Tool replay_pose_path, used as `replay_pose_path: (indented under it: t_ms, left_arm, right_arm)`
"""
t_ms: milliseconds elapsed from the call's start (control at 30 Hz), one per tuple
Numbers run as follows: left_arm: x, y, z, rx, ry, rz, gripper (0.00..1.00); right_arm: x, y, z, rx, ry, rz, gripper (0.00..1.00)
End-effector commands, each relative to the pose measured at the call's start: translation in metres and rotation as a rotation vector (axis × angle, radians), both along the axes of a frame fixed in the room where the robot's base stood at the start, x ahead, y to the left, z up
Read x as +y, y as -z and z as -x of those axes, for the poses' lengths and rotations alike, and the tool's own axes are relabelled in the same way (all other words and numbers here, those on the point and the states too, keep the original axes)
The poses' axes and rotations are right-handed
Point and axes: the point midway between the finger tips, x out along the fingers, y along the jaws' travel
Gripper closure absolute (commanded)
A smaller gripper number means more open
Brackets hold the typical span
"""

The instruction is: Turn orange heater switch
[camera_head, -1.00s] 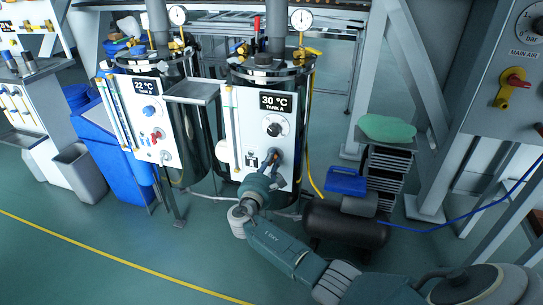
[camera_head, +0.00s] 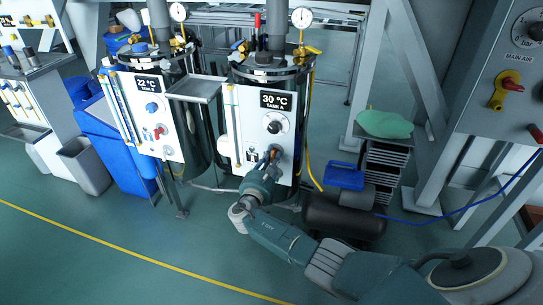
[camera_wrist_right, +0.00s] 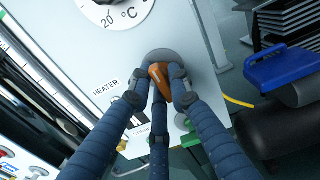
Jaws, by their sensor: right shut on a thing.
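The orange heater switch (camera_wrist_right: 160,80) sits on a grey round base on the white Tank A panel (camera_wrist_right: 75,60), right of the printed word HEATER. My right gripper (camera_wrist_right: 158,90) is shut on it, with fingers on both sides of the knob in the right wrist view. The knob stands tilted in that view. In the head view my right gripper (camera_head: 268,160) reaches the lower part of the Tank A panel (camera_head: 250,110) and mostly covers the switch. My left gripper is not in view.
A dial (camera_head: 274,124) sits above the switch, under the 30 °C display (camera_head: 275,101). The Tank B panel (camera_head: 150,110) stands to the left. The floor in front is clear.

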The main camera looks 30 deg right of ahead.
Motion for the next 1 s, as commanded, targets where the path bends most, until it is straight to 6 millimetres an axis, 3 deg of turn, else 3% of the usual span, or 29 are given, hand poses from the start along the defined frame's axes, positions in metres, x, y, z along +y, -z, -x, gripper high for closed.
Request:
replay_pose_path:
  t_ms: [400,433,500,800,1000]
  left_arm:
    - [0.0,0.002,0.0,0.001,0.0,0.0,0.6]
    - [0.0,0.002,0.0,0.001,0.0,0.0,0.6]
    - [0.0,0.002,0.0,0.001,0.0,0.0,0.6]
    - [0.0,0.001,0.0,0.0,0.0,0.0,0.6]
    - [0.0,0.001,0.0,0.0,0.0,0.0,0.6]
  right_arm:
    - [0.003,0.002,-0.001,0.009,-0.008,0.003,1.0]
    - [0.003,0.002,-0.001,0.009,-0.008,0.003,0.76]
    - [0.003,0.002,-0.001,0.009,-0.007,0.003,0.65]
    - [0.002,0.001,0.0,0.007,-0.003,0.003,0.65]
    - [0.018,0.002,0.013,0.006,-0.005,0.001,0.65]
